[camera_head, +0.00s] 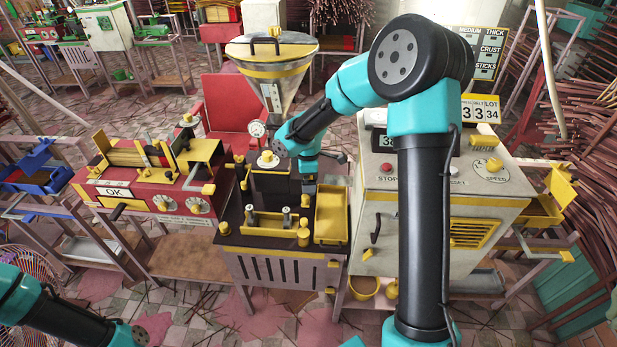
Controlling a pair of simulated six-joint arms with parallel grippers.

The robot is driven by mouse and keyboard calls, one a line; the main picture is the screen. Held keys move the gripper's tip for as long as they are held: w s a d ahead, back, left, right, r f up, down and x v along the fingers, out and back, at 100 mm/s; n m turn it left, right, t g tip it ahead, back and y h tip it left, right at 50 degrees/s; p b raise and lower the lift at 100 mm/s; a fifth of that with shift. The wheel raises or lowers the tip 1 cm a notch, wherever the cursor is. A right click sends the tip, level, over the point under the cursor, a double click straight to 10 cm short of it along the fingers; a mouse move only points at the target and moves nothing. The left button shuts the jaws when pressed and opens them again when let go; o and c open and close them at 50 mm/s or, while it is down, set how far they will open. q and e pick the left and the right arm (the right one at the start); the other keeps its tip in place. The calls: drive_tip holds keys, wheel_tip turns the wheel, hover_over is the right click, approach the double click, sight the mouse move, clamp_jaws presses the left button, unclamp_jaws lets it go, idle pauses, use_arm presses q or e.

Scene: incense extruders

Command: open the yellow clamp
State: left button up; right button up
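The middle extruder (283,268) has a dark top with several yellow parts. A yellow bracket (262,229) with two grey pins lies on its front, with a dark-and-yellow knob (303,233) beside it. A yellow knob on a white disc (268,158) tops the dark block behind. I cannot tell which yellow part is the clamp. My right arm arches over from the right, and its wrist is above the extruder's back right. My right gripper (308,186) is small and dark there, its fingers unclear. My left arm is low at the left; its gripper is not visible.
A yellow tray (332,216) sits on the extruder's right side. A steel hopper (274,82) with a yellow rim stands behind. A red machine (150,178) is at left, and a cream control cabinet (440,228) at right, partly hidden by my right arm. Sticks litter the tiled floor.

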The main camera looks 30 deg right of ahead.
wheel_tip(320, 180, up, 6)
drive_tip(key=shift+s+a+r, duration=0.1)
drive_tip(key=shift+a+r, duration=0.05)
drive_tip(key=shift+r, duration=0.1)
drive_tip(key=c, duration=0.4)
drive_tip(key=shift+r, duration=0.8)
drive_tip(key=shift+f, duration=0.1)
